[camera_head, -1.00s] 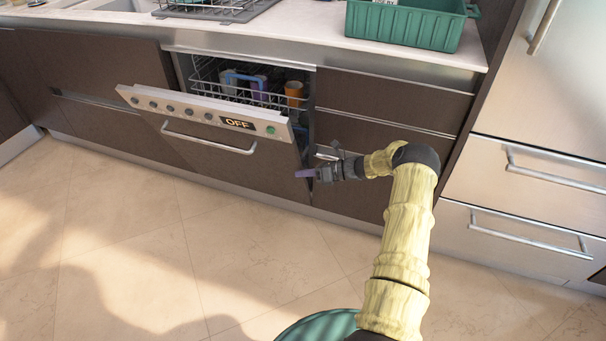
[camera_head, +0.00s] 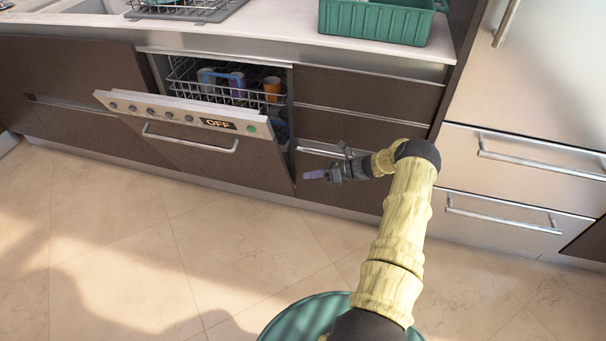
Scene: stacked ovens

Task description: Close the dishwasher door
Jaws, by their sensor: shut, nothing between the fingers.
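The dishwasher door (camera_head: 205,158) is partly open, tilted out at its top from the counter front. Its top panel (camera_head: 180,114) carries knobs, an "OFF" display and a green button, with a bar handle (camera_head: 190,138) below. Behind it, a wire rack (camera_head: 210,80) holds several cups. My gripper (camera_head: 306,175) has purple fingertips, is shut and empty, and points left. In the picture it lies just right of the door's right edge, in front of the drawers. I cannot tell whether it touches the door.
Dark drawers (camera_head: 368,92) stand right of the dishwasher, and steel drawers (camera_head: 520,175) stand farther right. A green crate (camera_head: 375,22) and a dish rack (camera_head: 185,8) sit on the counter (camera_head: 290,35). The tiled floor (camera_head: 110,235) in front of the door is clear.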

